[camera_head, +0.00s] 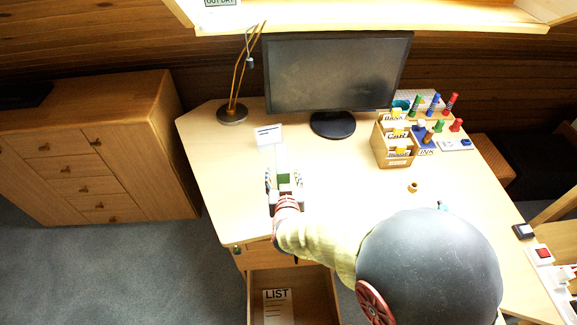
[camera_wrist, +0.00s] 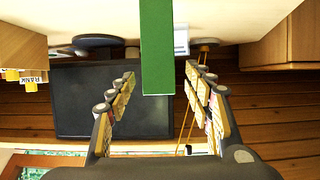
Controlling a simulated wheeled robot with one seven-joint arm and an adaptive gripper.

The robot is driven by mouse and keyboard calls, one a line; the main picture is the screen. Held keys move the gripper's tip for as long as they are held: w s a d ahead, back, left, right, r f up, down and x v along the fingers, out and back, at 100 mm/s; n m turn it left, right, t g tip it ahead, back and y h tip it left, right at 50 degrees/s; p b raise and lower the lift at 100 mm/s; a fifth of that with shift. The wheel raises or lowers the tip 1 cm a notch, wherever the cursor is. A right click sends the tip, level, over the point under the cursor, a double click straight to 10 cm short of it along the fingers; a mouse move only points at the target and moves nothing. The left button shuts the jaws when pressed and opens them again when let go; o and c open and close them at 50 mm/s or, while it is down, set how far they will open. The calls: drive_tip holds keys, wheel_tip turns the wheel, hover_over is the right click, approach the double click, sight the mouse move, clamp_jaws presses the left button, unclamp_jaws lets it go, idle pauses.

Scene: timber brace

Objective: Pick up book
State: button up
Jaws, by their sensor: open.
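The book appears to be the green upright block (camera_head: 283,179) on the left part of the desk. In the wrist view the green book (camera_wrist: 157,45) stands out from the desk surface, with its narrow face towards me. My gripper (camera_head: 283,184) is low over the desk at the book. The wrist view shows my gripper (camera_wrist: 160,76) open, with one finger on each side of the book and gaps between. I cannot tell how deep the book sits between the fingers. My arm and gripper hide the book's lower part in the head view.
A white card (camera_head: 268,134) stands just behind the book. A lamp (camera_head: 232,114) and monitor (camera_head: 335,75) are at the back. A card box (camera_head: 394,145) and coloured pegs (camera_head: 436,105) stand at the right. An open drawer (camera_head: 313,285) lies below the desk's front edge.

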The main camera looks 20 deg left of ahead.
drive_tip(key=b+x, duration=0.2)
drive_tip(key=x, duration=0.4)
drive_tip(key=shift+b, duration=0.35)
drive_tip(key=shift+w+a+f, duration=0.1)
drive_tip(key=shift+w+a, duration=0.2)
drive_tip(key=shift+w, duration=0.25)
drive_tip(key=shift+c, duration=0.3)
clamp_jaws()
